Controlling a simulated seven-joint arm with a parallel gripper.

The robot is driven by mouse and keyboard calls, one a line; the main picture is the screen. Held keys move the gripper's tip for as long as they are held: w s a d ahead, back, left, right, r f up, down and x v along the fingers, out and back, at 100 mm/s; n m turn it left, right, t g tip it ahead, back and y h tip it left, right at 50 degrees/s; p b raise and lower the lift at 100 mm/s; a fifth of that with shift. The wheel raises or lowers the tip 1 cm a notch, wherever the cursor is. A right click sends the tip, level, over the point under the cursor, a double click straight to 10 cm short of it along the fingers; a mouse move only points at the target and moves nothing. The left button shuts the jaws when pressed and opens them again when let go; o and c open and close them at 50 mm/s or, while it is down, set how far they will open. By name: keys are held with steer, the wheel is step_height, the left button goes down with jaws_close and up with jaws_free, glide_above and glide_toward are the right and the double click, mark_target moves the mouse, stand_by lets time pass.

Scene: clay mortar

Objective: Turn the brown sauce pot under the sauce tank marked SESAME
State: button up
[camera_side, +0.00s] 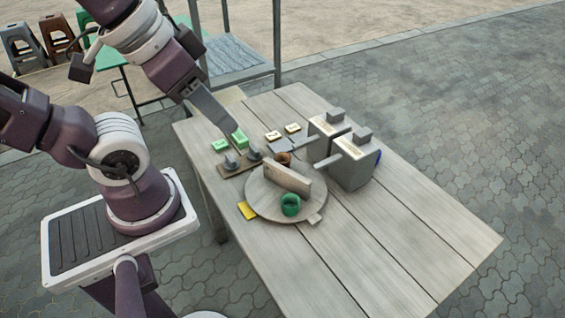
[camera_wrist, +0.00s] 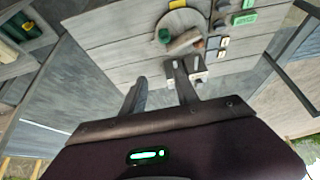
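The brown sauce pot (camera_side: 283,158) sits on the far side of a round wooden turntable (camera_side: 262,204), behind an upright wooden divider (camera_side: 288,179). A green pot (camera_side: 291,205) stands on the near side. Two grey sauce tanks (camera_side: 356,172) (camera_side: 318,127) stand at the turntable's right and back, with spouts or handles towards it. I cannot read which is marked SESAME. In the wrist view the turntable (camera_wrist: 172,20), green pot (camera_wrist: 163,36) and tanks (camera_wrist: 197,69) appear beyond the fingers. My gripper (camera_wrist: 159,72) is open and empty, above the table's back left, apart from the turntable.
A small board with dark grey knobs (camera_side: 231,161) lies left of the turntable. Green blocks (camera_side: 220,145) and pale tiles (camera_side: 293,128) lie behind. A yellow piece (camera_side: 247,211) is at the turntable's left edge. The table's near right (camera_side: 420,235) is clear.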

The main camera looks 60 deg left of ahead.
steer(key=shift+o, duration=0.2)
steer(key=m+g+y, duration=0.1)
steer(key=m+g, duration=0.4)
steer(key=m, duration=0.7)
glide_above(287, 178)
steer(key=a, duration=0.1)
step_height(287, 178, down, 20)
steer(key=f, duration=0.4)
steer(key=f+m, duration=0.1)
steer(key=f, duration=0.4)
steer(key=f+m+h, duration=0.1)
steer(key=f, duration=0.4)
steer(key=shift+w+a+f+g, duration=0.1)
steer(key=shift+w+f+g, duration=0.15)
steer(key=shift+g, duration=0.05)
jaws_close()
steer(key=shift+r, duration=0.1)
